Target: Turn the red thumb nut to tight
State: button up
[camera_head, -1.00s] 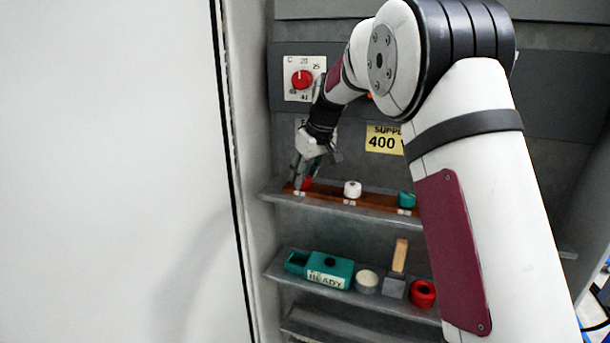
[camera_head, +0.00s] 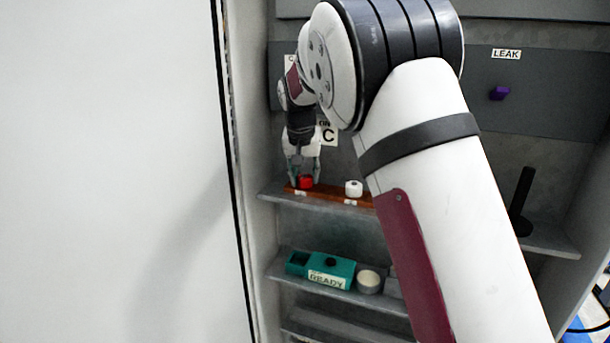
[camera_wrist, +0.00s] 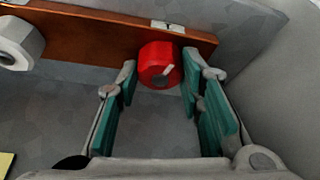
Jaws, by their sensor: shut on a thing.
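The red thumb nut (camera_head: 306,182) sits on the left end of a brown strip (camera_head: 330,196) on the upper shelf. In the wrist view the red nut (camera_wrist: 156,60) lies between my fingertips, with a pale pointer mark on its face. A small white label (camera_wrist: 168,26) is on the strip beside it; I cannot read it. My gripper (camera_head: 304,178) points down over the nut, one finger on each side. In the wrist view my gripper (camera_wrist: 160,78) is shut on the nut, its green pads at the nut's left and right.
A white nut (camera_head: 353,188) stands to the right on the same strip. My arm covers the strip's right part. A lower shelf holds a green READY box (camera_head: 330,272) and a round pale container (camera_head: 369,281). A side wall (camera_head: 248,150) stands close left of the nut.

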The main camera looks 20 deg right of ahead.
jog(key=m+h, duration=0.1)
jog(key=m, duration=0.2)
jog(key=shift+w+a+m+g+b, duration=0.1)
jog(key=shift+m+g+b, duration=0.3)
jog(key=m+g+h+b, duration=0.1)
jog(key=m, duration=0.2)
jog(key=shift+w+f+m+b, duration=0.1)
jog(key=shift+m+b, duration=0.2)
jog(key=m+b, duration=0.1)
jog(key=m, duration=0.1)
jog(key=m+g+b, duration=0.1)
jog(key=m, duration=0.1)
jog(key=shift+w+g+h, duration=0.1)
jog(key=shift+g+h, duration=0.2)
jog(key=shift+h, duration=0.1)
jog(key=shift+m+g+b, duration=0.5)
jog(key=shift+m+b, duration=0.45)
jog(key=shift+m, duration=0.25)
jog(key=o, duration=1.1)
jog(key=shift+o, duration=0.2)
